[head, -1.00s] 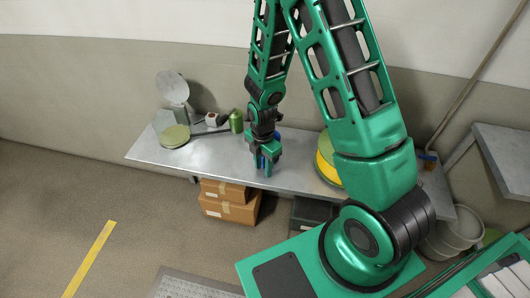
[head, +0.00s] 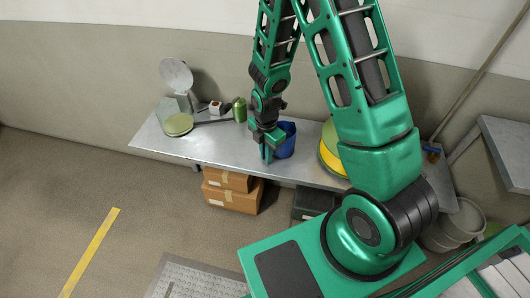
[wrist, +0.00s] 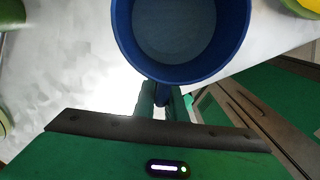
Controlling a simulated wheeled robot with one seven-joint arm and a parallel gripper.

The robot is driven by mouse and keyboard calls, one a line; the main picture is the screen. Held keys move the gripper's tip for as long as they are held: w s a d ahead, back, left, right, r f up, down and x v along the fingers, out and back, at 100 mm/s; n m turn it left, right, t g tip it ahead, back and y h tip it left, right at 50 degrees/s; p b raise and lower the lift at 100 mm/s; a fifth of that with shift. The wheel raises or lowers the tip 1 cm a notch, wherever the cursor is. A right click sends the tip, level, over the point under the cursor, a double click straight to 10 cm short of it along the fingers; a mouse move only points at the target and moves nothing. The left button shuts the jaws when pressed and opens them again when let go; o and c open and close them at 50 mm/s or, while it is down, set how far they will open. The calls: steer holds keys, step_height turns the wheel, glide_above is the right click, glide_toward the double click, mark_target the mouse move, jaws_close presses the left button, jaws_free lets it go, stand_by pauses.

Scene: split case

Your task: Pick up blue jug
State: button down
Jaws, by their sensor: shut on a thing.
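The blue jug (head: 286,140) stands at the middle of the metal table, just right of my gripper (head: 267,152) in the head view. In the wrist view the jug (wrist: 118,30) is seen from above, with its round opening and an empty-looking inside. My gripper (wrist: 164,104) is shut on the jug's handle (wrist: 163,92), which sits between the two green fingers at the near side of the rim. The lower part of the handle is hidden. I cannot tell whether the jug's base touches the table.
On the metal table (head: 222,152), a yellow and green round thing (head: 330,155) is to the right. Cardboard boxes (head: 232,195) are below.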

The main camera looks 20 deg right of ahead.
steer(key=shift+r, duration=1.4)
steer(key=s+a+r, duration=0.6)
steer(key=a+r, duration=0.1)
steer(key=a, duration=0.2)
steer(key=shift+a+r, duration=0.3)
steer(key=shift+r, duration=0.1)
steer(key=shift+s, duration=0.1)
